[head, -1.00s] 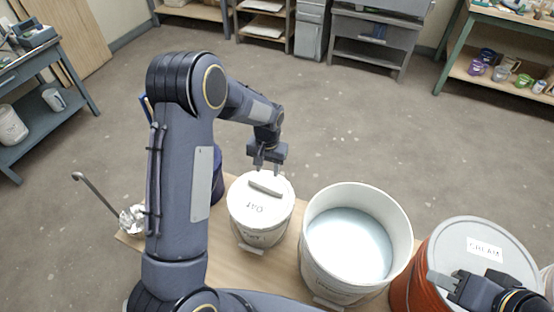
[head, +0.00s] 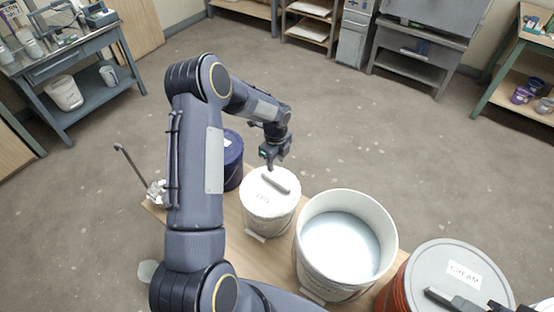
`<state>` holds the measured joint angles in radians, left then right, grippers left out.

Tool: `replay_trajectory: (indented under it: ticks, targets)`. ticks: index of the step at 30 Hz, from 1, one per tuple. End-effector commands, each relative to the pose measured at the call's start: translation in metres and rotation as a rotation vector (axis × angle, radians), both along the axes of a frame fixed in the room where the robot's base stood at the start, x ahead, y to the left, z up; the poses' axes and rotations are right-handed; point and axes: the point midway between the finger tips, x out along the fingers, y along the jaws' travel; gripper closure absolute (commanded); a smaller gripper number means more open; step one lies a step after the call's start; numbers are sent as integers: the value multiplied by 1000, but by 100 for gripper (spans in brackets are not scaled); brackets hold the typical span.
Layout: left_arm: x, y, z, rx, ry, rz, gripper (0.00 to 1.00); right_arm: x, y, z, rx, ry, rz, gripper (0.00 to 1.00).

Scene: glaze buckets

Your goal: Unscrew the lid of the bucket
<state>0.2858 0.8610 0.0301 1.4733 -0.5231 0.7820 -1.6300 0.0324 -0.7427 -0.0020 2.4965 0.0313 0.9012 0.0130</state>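The white bucket (head: 267,222) stands on the wooden table with its white lid (head: 255,190) on. The lid has dark lettering and a raised grip bar (head: 278,181) across its top, lying aslant. My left gripper (head: 276,165) points down just above the far left end of the bar. Its fingers look apart, with nothing seen held between them. Whether they touch the bar is hard to tell.
An open bucket (head: 309,262) of pale liquid stands right of the white one. The CREAM lid tops an orange bucket (head: 391,295). A dark blue bucket (head: 233,165) stands behind my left arm. A ladle (head: 133,164) is at the table's left end.

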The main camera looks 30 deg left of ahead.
Motion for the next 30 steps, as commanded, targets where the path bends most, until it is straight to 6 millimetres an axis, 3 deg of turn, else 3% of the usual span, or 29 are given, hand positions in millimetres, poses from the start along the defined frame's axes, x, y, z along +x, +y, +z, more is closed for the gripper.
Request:
replay_trajectory:
  ticks: [21,30]
  targets:
    - [0,0,-57,0,1,2,60,0,0,-30,0,0,0,64]
    - [0,0,-83,0,0,3,60,0,0,-52,0,0,0,64]
